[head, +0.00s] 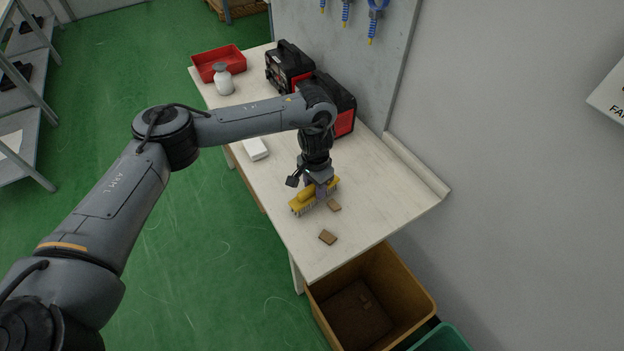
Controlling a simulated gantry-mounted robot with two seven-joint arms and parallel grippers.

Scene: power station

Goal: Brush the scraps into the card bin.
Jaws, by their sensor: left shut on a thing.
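My left gripper (319,189) is shut on a yellow brush (303,203) with pale bristles, held with the bristles at the bench top. One brown scrap (334,205) lies right beside the brush, on its near right side; I cannot tell whether they touch. Another brown scrap (327,237) lies closer to the bench's near end. The brown card bin (414,281) stands open on the floor just below that end. A small brown piece (364,299) shows inside on its bottom. My right gripper is out of view.
The pale workbench (390,205) runs along the wall. Two black and red machines (288,66), a red tray (221,55), a white bottle (224,82) and a white block (255,149) stand on it. A green bin (443,338) is beside the card bin.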

